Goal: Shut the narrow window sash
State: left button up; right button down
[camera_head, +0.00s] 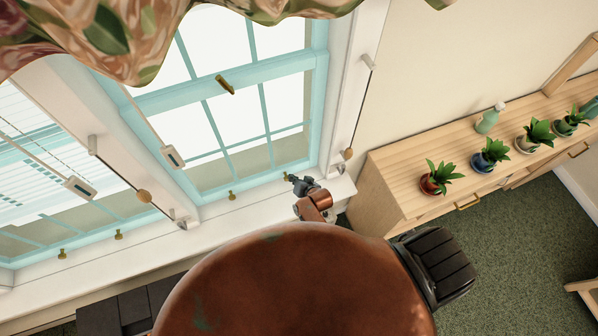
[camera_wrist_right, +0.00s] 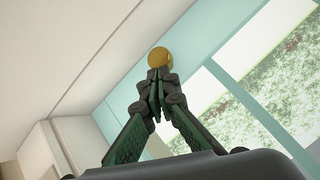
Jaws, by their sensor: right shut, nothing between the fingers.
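The narrow window sash (camera_head: 271,75) is pale blue with several panes, and stands in the white window frame in the head view. A brass latch (camera_head: 225,85) sits on its middle rail and small brass pulls (camera_head: 232,195) are along its bottom rail. I cannot tell whether a gap is left at the sash. My right gripper (camera_head: 291,180) is at the right end of the bottom rail, above the white sill. In the right wrist view the gripper (camera_wrist_right: 157,82) is shut and empty, its tips close to a round brass knob (camera_wrist_right: 158,57). Contact is unclear. My left gripper is not in view.
A wooden cabinet (camera_head: 388,177) with several potted plants and a green bottle (camera_head: 490,118) stands at right. A floral curtain (camera_head: 120,35) hangs over the window top. The white sill (camera_head: 250,205) is bare left of the gripper.

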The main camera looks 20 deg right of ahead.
jog(key=w+d+r+p+v, duration=0.1)
jog(key=p+v, duration=0.2)
jog(key=v, duration=0.9)
jog(key=shift+d+r+p, duration=0.15)
jog(key=shift+r+p, duration=0.15)
jog(key=shift+r, duration=0.2)
